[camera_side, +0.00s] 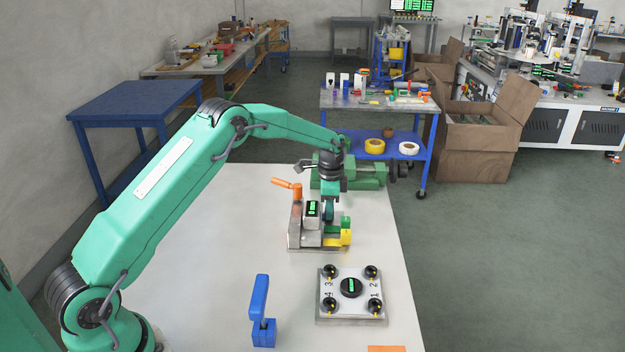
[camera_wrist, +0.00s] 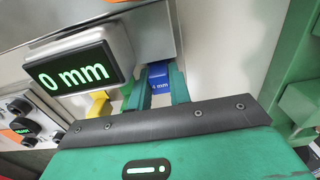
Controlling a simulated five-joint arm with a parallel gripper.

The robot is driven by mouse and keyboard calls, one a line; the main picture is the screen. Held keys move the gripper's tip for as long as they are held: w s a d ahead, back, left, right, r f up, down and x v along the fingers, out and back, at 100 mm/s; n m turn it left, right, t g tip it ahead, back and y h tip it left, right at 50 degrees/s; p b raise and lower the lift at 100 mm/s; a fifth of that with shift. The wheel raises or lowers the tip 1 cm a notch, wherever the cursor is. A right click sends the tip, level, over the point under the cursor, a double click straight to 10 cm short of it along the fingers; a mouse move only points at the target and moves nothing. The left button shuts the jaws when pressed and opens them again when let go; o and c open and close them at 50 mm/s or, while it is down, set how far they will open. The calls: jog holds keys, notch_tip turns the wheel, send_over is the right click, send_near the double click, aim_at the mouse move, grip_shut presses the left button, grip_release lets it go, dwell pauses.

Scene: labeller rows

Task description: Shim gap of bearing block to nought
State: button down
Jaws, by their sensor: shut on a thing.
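The bearing block fixture (camera_side: 308,238) stands on the white table, with an orange-handled clamp (camera_side: 296,191) at its left. Its display (camera_wrist: 78,68) reads "0 mm" in the wrist view; it also shows in the side view (camera_side: 313,209), too small to read. My gripper (camera_wrist: 160,84) is at the fixture's side, shut on a small blue shim (camera_wrist: 159,72) marked in mm; its number is hard to read. The shim's far end is hidden by the fixture. A yellow piece (camera_side: 346,237) and a green piece (camera_side: 346,222) sit at the fixture's right side.
A panel with several black knobs (camera_side: 351,290) lies in front of the fixture. A blue stand (camera_side: 262,315) is at its left. A green vise-like machine (camera_side: 365,174) stands close behind my gripper. The table's left middle is clear.

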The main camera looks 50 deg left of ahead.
jog(key=c, duration=1.3)
grip_release()
jog(key=shift+r, duration=0.15)
notch_tip(320, 180, up, 7)
jog(key=shift+r, duration=0.3)
